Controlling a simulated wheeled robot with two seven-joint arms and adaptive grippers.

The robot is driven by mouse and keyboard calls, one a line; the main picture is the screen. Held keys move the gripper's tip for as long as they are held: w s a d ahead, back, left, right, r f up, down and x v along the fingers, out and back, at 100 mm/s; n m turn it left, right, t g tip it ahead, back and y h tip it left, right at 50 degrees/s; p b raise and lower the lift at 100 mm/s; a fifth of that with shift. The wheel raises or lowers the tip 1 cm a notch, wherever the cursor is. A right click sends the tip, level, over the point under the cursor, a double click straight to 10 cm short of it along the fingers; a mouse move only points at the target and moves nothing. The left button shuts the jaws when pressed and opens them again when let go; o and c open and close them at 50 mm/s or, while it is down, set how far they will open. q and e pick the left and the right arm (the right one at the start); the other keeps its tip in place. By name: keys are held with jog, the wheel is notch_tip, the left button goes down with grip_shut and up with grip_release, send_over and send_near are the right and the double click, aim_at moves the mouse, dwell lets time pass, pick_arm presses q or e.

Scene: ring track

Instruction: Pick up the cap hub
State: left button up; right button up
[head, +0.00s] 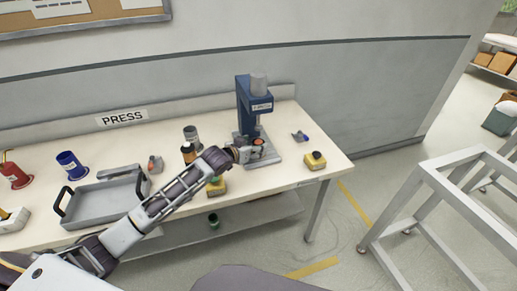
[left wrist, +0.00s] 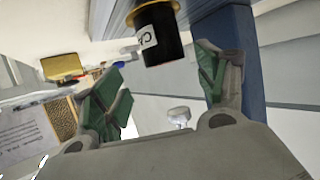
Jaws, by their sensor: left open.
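A black cylinder with a white label starting "CA" (left wrist: 160,40) and a gold rim shows in the left wrist view; I take it for the cap hub. It stands close to the blue press column, around the gap between my left gripper's fingers (left wrist: 158,82). The green-padded fingers are spread, and I see no contact with it. In the head view my left gripper (head: 252,152) is at the foot of the blue press (head: 244,103). A small orange-topped part (head: 258,142) shows beside it; I cannot tell if it is the same piece. My right gripper is out of view.
A grey tray (head: 82,215) lies left of my arm, with blue (head: 69,163) and red (head: 14,173) spools behind. A yellow button box (head: 315,160) stands near the table's right edge, another (head: 216,189) near the front. A metal frame (head: 430,190) stands on the right.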

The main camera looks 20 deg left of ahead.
aim_at(259, 141)
pick_arm(q)
jog(key=shift+w+f, duration=0.1)
jog(key=shift+w, duration=0.1)
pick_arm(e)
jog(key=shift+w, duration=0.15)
pick_arm(q)
jog(key=shift+w, duration=0.15)
jog(key=shift+a+x, duration=0.25)
jog(key=shift+x, duration=2.15)
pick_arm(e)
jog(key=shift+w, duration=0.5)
pick_arm(q)
jog(key=shift+c, duration=0.2)
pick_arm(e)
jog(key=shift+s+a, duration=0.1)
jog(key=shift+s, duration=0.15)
pick_arm(q)
jog(key=c, duration=1.3)
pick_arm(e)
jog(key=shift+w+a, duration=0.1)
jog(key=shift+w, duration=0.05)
pick_arm(q)
jog(key=shift+c, duration=0.2)
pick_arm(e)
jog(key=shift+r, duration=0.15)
